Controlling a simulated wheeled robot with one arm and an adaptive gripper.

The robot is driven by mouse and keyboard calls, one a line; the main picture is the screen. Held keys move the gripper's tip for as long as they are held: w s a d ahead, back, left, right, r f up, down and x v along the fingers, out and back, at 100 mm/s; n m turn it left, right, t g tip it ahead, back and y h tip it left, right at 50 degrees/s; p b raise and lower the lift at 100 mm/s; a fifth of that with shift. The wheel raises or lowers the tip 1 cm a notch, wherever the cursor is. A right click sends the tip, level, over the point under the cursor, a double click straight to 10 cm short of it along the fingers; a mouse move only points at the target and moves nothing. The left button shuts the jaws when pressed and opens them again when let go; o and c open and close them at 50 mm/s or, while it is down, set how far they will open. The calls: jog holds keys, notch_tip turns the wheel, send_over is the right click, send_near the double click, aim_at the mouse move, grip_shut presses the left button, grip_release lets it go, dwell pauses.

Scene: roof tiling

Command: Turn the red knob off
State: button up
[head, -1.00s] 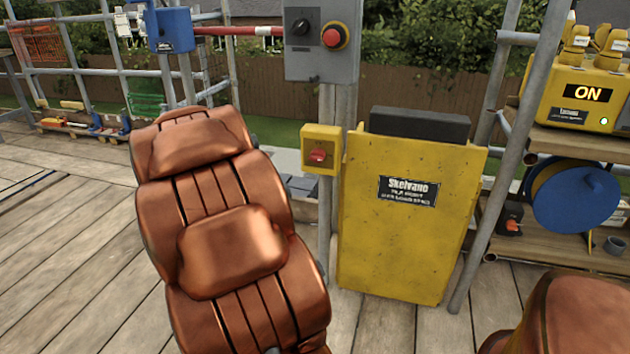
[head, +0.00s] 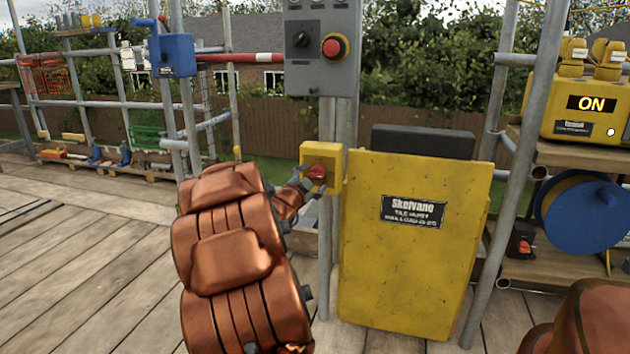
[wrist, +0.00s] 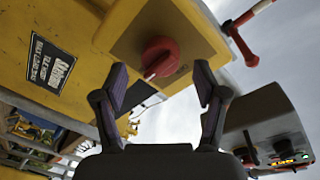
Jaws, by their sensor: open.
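The red knob (head: 316,173) is on the front of a small yellow box (head: 311,151), fixed to a post left of the yellow tile hoist panel (head: 415,255). In the wrist view the red knob (wrist: 160,58) shows close up, with a pale mark on its lower edge. My gripper (wrist: 160,85) is open, its two dark fingers apart on either side below the knob. The knob lies just beyond the fingertips, and I see no contact. In the head view my gripper (head: 308,185) is at the box, partly covering its lower part.
A grey control box (head: 322,75) with a black dial and a red push button (head: 334,47) hangs above. A yellow unit (head: 575,115) at right shows "ON". Scaffold poles stand around; the deck at left is clear.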

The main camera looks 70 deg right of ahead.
aim_at(317, 174)
jog(key=shift+d+b, duration=0.3)
jog(key=shift+d, duration=1)
jog(key=shift+c, duration=0.2)
jog(key=c, duration=1.1)
